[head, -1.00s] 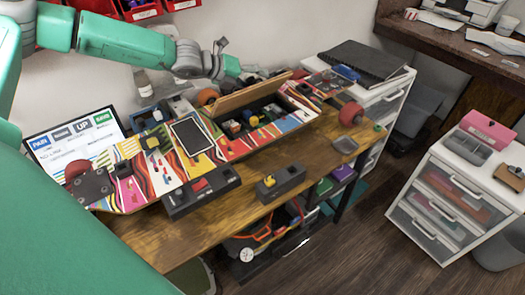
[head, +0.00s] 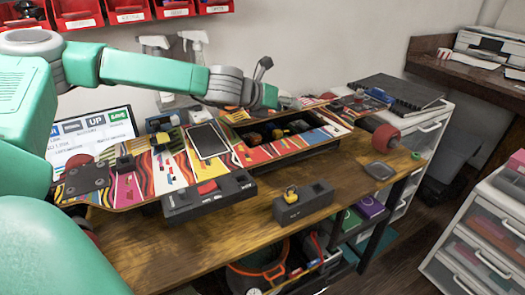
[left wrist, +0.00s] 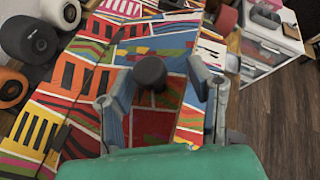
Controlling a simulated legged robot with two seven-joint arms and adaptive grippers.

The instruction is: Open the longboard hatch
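The longboard (head: 172,165) has a bright striped deck and lies across the wooden workbench. Its compartment (head: 285,132) is uncovered and several small parts show inside. The hatch is largely hidden behind my left arm in the head view; its raised wooden face no longer shows there. My left gripper (head: 268,96) is above the far edge of the compartment. In the left wrist view, my left gripper (left wrist: 165,88) is open, its fingers apart on either side of a dark round knob (left wrist: 150,72) above a patterned surface. The right gripper is not in view.
A black phone-like slab (head: 208,140) lies on the deck. Spray bottles (head: 195,55) stand behind.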

